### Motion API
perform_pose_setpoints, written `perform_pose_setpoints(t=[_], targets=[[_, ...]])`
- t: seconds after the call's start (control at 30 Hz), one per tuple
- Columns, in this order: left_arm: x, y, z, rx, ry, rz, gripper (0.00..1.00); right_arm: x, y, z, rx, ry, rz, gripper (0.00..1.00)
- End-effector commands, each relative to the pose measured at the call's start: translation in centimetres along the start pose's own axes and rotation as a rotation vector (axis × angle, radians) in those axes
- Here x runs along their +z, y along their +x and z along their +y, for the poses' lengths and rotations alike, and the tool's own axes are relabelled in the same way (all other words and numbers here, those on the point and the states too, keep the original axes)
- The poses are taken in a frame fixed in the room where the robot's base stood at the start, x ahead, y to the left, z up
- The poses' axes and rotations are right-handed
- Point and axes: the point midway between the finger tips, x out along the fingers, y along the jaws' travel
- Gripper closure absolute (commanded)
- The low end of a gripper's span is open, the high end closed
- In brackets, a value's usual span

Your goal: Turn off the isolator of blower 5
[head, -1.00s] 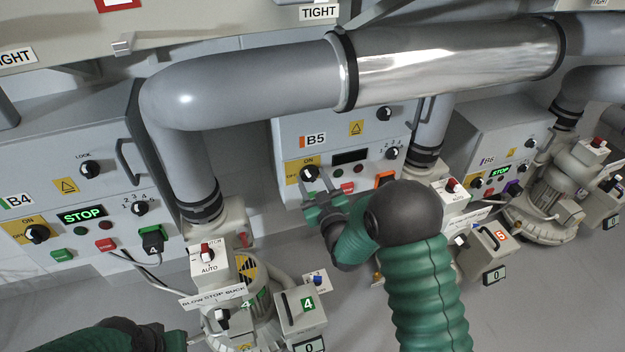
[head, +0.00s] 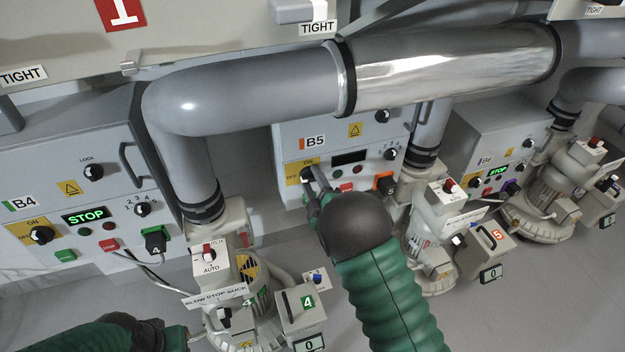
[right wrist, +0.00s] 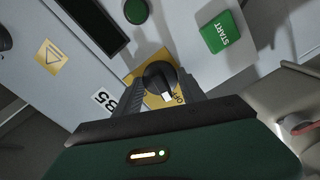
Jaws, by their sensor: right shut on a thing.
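The blower 5 cabinet (head: 290,140), labelled B5, is in the middle of the head view. Its isolator is a black rotary knob (head: 307,173) on a yellow ON/OFF plate (head: 293,176). My right gripper (head: 309,181) is at this knob and partly hides it. In the right wrist view, the knob (right wrist: 158,76) sits between the fingers of my right gripper (right wrist: 163,88), which is shut on it. The knob's white mark is beside the OFF lettering. The B5 display (head: 350,157) is dark.
The B4 cabinet (head: 95,150) stands at left and the B6 cabinet (head: 490,120) at right; both displays read STOP. A large grey pipe (head: 250,90) crosses above. A green START button (right wrist: 222,32) is near the right gripper. Blower 4 (head: 240,270) stands in front.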

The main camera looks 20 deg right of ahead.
Motion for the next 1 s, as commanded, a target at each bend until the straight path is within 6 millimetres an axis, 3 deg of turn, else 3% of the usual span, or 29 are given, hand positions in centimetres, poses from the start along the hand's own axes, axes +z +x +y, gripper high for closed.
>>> perform_pose_setpoints(t=[0.4, 0.9, 0.93, 1.0], targets=[[-0.12, -0.53, 0.0, 0.0, 0.0, 0.0, 1.0, -0.11, -0.11, -0.48, -0.01, -0.17, 0.002, 0.93], [-0.12, -0.54, 0.0, 0.0, 0.0, 0.0, 1.0, -0.12, -0.14, -0.66, -0.014, -0.189, 0.003, 0.93], [-0.12, -0.54, 0.0, 0.0, 0.0, 0.0, 1.0, -0.12, -0.14, -0.67, -0.014, -0.189, 0.003, 0.5], [-0.13, -0.54, 0.0, 0.0, 0.0, 0.0, 1.0, -0.12, -0.13, -0.64, -0.013, -0.188, 0.003, 0.41]])
